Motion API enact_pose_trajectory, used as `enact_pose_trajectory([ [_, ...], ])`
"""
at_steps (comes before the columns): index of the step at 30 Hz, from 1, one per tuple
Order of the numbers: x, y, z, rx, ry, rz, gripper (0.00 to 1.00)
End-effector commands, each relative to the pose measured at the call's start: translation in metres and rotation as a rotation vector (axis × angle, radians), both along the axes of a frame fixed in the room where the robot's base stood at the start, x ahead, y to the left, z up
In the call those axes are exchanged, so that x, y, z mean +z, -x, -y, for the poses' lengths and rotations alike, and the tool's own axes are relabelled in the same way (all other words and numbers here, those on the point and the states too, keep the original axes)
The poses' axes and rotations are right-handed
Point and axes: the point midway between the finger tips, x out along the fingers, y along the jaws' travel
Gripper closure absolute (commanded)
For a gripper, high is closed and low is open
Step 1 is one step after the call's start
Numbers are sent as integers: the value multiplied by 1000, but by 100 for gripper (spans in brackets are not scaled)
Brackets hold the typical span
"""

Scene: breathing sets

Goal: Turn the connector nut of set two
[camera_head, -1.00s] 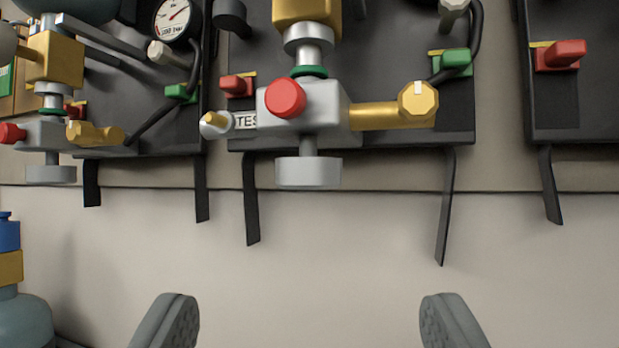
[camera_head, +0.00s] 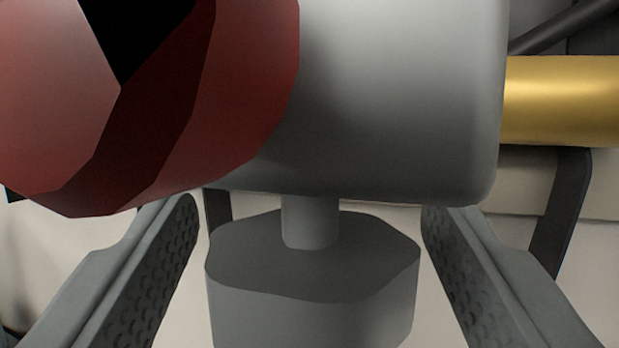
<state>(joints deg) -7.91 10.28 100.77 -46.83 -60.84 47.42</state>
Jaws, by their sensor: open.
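A grey lobed nut (camera_head: 312,285) hangs on a short grey stem (camera_head: 310,222) below a light grey block (camera_head: 400,95); I take it to be the connector nut. My gripper (camera_head: 310,225) is open, with one ridged finger to the left of the nut and one to the right. A gap shows between each finger and the nut, so neither appears to touch it. The finger tips reach up close to the underside of the block. The nut's lower edge is partly cut off by the frame.
A large red knob (camera_head: 150,110) sticks out toward me at the upper left, very close to the camera. A brass tube (camera_head: 565,100) leaves the block to the right. A black strap (camera_head: 560,215) hangs behind the right finger, before a pale wall.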

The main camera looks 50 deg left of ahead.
Motion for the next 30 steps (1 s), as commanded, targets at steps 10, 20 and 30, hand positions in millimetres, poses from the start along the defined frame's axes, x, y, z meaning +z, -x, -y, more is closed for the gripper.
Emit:
enact_pose_trajectory([
  [10, 1, -3, -3, -1, -1, -1, 33],
  [20, 1, -2, -3, -1, 0, 0, 77],
  [30, 2, -1, -3, -76, -2, 0, 77],
])
